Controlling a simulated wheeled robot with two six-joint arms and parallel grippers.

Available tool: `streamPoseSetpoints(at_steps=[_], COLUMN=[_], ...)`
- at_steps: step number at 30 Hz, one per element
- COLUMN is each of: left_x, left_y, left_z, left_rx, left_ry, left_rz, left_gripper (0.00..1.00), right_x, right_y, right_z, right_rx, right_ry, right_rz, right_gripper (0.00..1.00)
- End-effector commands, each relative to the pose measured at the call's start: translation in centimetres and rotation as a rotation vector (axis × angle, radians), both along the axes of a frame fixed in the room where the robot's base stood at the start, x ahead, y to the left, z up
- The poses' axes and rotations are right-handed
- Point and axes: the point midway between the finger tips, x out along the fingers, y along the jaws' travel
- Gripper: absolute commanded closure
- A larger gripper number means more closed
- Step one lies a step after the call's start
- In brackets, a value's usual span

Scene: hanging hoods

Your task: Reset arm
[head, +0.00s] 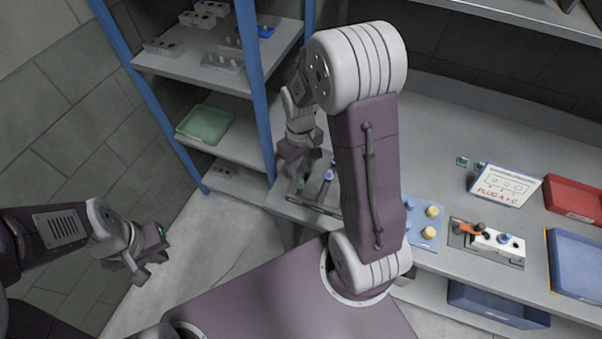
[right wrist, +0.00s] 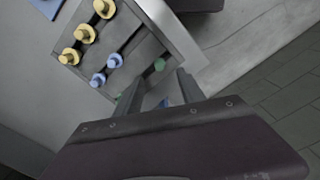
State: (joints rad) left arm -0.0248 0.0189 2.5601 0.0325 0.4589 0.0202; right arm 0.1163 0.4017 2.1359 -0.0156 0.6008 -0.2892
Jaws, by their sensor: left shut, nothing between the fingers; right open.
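My left gripper (head: 148,262) hangs in free air over the floor at the left of the head view, shut and empty. My right arm rises through the middle of the head view and bends over to the bench. My right gripper (head: 302,172) is over the dark slotted rack (head: 325,198) at the bench's left end. In the right wrist view its two fingers (right wrist: 162,84) stand apart, with the rack (right wrist: 140,62) beyond them. A green plug (right wrist: 159,65) shows near the fingertips. Contact with it cannot be told.
The bench (head: 460,140) holds a blue plate with yellow plugs (head: 432,211), a socket block (head: 497,240), a sign (head: 503,186), a red tray (head: 575,198) and a blue tray (head: 577,262). A blue-posted shelf (head: 250,60) with a green bin (head: 204,124) stands behind.

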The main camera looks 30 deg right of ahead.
Motion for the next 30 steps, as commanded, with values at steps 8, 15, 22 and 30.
streamPoseSetpoints(at_steps=[8, 15, 22, 30], left_x=[0.0, 0.0, 0.0, 0.0], left_y=[0.0, 0.0, 0.0, 0.0], left_z=[0.0, 0.0, 0.0, 0.0], left_rx=[0.0, 0.0, 0.0, 0.0], left_ry=[0.0, 0.0, 0.0, 0.0], left_rz=[0.0, 0.0, 0.0, 0.0], left_gripper=[1.0, 1.0, 1.0, 1.0], right_x=[0.0, -1.0, -9.0, -8.5], right_y=[0.0, 2.5, 4.8, 4.8], right_z=[0.3, 3.5, 3.0, 2.9], right_rx=[0.0, -0.002, 0.032, 0.038], right_ry=[0.001, -0.075, -0.088, -0.101], right_rz=[0.0, 0.066, -0.149, -0.211], right_gripper=[0.54, 0.54, 0.54, 0.54])
